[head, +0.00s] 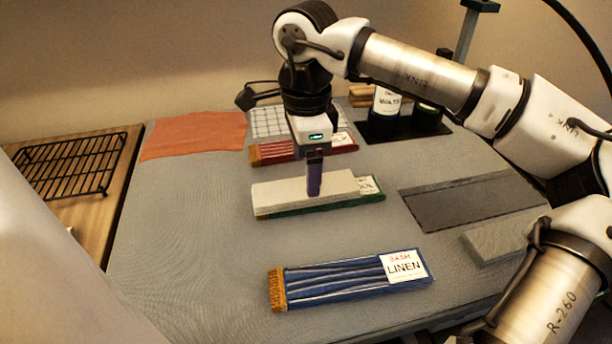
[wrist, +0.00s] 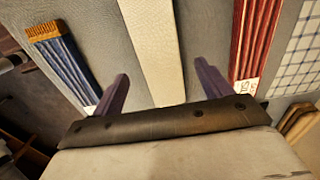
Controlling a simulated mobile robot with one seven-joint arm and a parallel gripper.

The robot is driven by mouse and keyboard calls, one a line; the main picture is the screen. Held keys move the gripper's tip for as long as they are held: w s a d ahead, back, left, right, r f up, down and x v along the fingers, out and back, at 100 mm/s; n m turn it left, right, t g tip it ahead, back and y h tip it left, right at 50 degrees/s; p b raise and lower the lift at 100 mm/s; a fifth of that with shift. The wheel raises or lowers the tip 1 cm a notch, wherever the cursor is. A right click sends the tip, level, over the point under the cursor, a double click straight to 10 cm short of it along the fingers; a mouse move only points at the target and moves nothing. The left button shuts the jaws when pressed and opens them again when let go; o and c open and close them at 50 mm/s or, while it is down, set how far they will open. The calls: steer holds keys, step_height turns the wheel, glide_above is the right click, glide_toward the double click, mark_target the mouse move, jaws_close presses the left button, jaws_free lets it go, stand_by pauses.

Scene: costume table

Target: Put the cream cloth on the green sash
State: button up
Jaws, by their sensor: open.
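The cream cloth (head: 285,192), a long flat folded strip, lies on top of the green sash (head: 335,207). The sash's green edge shows along the near side and right end, with its white label (head: 368,185) partly uncovered; most of the sash is hidden. My gripper (head: 314,188) points down at the cloth, one purple finger showing in front of it. In the wrist view, my gripper (wrist: 161,75) is open, its fingers apart on either side of the cream cloth (wrist: 152,45), with gaps between. The green sash cannot be made out there.
A blue sash labelled LINEN (head: 345,280) lies in front, a red sash (head: 285,152) behind. An orange cloth (head: 195,135) and checked cloth (head: 268,122) lie at the back. A dark grey mat (head: 470,200) and grey block (head: 495,242) are right. A wire rack (head: 70,165) stands left.

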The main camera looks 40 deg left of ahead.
step_height(320, 180, up, 8)
steer(key=shift+r, duration=0.1)
stand_by(0.6)
